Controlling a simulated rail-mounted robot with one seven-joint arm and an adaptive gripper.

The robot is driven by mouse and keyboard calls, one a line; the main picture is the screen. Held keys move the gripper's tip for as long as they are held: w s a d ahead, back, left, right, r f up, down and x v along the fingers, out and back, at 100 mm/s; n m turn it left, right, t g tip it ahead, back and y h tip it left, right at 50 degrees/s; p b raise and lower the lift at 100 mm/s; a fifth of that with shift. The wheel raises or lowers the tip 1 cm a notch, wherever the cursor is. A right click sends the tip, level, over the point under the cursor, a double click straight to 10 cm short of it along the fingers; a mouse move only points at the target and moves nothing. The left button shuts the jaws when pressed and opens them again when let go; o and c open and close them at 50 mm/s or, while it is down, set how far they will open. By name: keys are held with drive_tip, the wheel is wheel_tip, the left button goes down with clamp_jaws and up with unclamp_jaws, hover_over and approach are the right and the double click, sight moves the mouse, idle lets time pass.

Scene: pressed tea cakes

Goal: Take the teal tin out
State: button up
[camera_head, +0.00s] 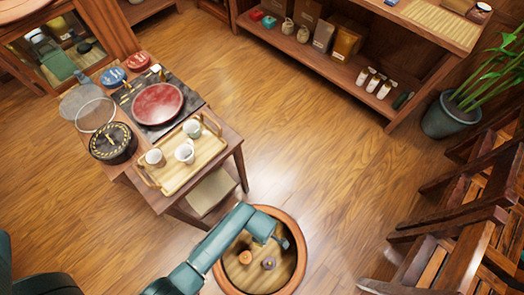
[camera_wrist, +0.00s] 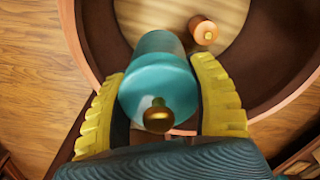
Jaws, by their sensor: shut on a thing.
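The teal tin (camera_wrist: 158,85) has a lid with a brass knob and stands between my gripper's yellow fingers in the wrist view. My gripper (camera_wrist: 160,78) is shut on the tin, one finger on each side. In the head view my gripper (camera_head: 278,240) is over the far right part of a round wooden tub (camera_head: 298,240). There I cannot tell the tin apart from my teal arm. The tub's rim also shows in the wrist view (camera_wrist: 88,55). I cannot tell whether the tin touches the tub floor.
An orange tin (camera_head: 245,257) and a purple tin (camera_head: 269,264) stand in the tub. The orange one shows past the teal tin in the wrist view (camera_wrist: 203,31). A tea table (camera_head: 230,143) is beyond the tub, a wooden chair (camera_head: 455,240) right. Open floor lies between.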

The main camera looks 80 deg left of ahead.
drive_tip(key=shift+r+p, duration=2.75)
drive_tip(key=shift+r, duration=0.45)
